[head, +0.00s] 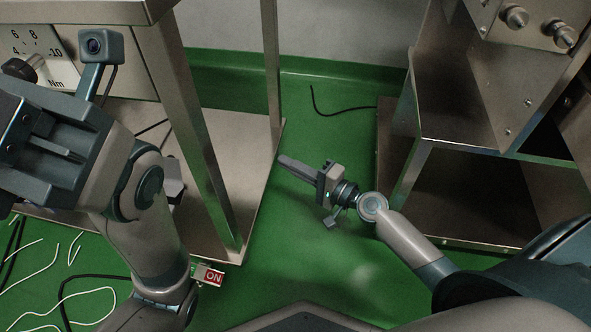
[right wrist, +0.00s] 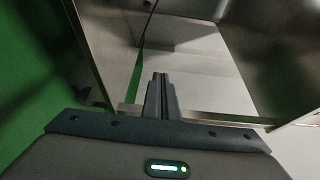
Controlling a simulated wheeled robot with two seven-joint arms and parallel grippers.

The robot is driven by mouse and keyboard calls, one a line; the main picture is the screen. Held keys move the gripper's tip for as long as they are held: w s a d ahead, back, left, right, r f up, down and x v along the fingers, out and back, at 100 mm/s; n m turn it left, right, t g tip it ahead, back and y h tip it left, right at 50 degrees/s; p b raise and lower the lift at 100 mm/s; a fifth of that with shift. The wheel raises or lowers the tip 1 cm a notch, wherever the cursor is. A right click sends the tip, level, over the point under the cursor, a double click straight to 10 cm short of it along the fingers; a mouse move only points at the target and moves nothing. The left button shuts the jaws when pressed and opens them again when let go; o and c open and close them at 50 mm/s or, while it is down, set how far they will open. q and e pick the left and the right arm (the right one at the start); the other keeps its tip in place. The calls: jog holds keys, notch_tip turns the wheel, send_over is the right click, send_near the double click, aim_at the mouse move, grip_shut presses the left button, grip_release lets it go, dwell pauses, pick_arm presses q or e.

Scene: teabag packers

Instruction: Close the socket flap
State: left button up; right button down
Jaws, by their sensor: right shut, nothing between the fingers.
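I cannot make out the socket flap in either view. My right gripper (head: 282,160) is low over the green floor, between the left metal frame and the right cabinet. Its fingers are shut and empty, pointing left toward the frame's edge. In the right wrist view its closed fingers (right wrist: 161,77) point toward a pale metal base plate.
The left metal frame has upright posts (head: 190,120) and a base plate (head: 232,150). A red ON sign (head: 213,277) is near its front corner. A metal cabinet (head: 455,150) stands right. Loose cables (head: 85,285) lie at lower left. Green floor (head: 300,240) between frame and cabinet is clear.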

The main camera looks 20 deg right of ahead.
jog(key=shift+r+n+t, duration=0.4)
jog(key=shift+r+t, duration=0.1)
jog(key=shift+r, duration=0.8)
